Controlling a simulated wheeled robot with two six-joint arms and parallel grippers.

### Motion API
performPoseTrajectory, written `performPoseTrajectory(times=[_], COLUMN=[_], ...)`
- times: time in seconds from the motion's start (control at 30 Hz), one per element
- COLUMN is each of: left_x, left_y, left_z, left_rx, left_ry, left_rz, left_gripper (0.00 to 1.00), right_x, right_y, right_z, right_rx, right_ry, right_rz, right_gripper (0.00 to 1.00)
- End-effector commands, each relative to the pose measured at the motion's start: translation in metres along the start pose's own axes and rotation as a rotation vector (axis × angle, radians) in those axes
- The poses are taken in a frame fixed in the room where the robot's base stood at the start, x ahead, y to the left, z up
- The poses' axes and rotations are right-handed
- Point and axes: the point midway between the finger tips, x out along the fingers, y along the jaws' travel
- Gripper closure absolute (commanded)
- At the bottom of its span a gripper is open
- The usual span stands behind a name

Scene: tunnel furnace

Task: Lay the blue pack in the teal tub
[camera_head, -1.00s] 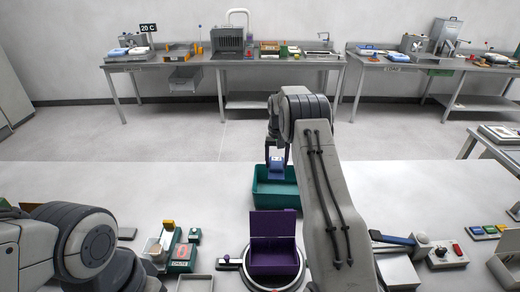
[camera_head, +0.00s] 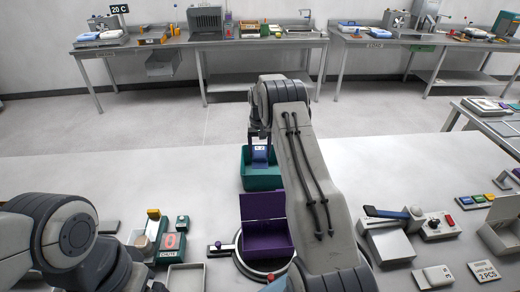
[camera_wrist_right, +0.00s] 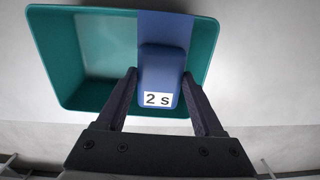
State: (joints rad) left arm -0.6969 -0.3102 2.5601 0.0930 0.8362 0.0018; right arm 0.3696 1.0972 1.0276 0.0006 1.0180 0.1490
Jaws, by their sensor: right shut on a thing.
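The blue pack (camera_head: 260,155) has a white label reading "2 s" that faces up in the right wrist view (camera_wrist_right: 160,65). My right gripper (camera_head: 260,139) is shut on it, with one dark finger on each side, as the right wrist view (camera_wrist_right: 161,78) shows. The pack is over the teal tub (camera_head: 263,183), toward the tub's right side in the wrist view (camera_wrist_right: 80,100). The left part of the tub is empty there. I cannot tell whether the pack touches the tub floor. My left arm is at the lower left; its gripper is out of view.
A purple open box (camera_head: 265,245) stands on a round base just in front of the tub. A green chute block (camera_head: 170,245) and a small tray (camera_head: 187,278) are at the left.

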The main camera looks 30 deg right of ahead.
Motion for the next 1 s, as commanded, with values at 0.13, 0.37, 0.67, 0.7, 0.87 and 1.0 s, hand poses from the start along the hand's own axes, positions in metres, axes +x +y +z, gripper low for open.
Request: performPoseTrajectory(times=[0.13,0.37,0.67,0.7,0.87,1.0], left_x=[0.01,0.021,0.036,0.038,0.047,0.054], left_y=[-0.001,-0.002,-0.003,-0.003,-0.003,-0.004], left_z=[0.001,0.001,0.002,0.002,0.002,0.003], left_rx=[-0.001,-0.001,0.0,0.0,0.001,0.001], left_ry=[0.0,0.0,0.0,0.0,0.0,0.0], left_rz=[0.0,0.0,0.0,0.0,0.0,0.0], left_gripper=[0.09,0.09,0.09,0.09,0.09,0.09], right_x=[0.015,0.033,0.059,0.063,0.076,0.086], right_y=[0.0,0.0,0.001,0.001,0.001,0.001], right_z=[0.0,-0.001,0.0,0.0,0.001,0.0], right_rx=[0.0,0.0,0.0,0.0,0.001,0.001], right_ry=[0.001,0.002,-0.001,-0.002,-0.002,-0.001], right_rz=[0.0,0.0,0.0,0.0,0.0,0.0], right_gripper=[0.89,0.89,1.0,1.0,1.0,1.0])
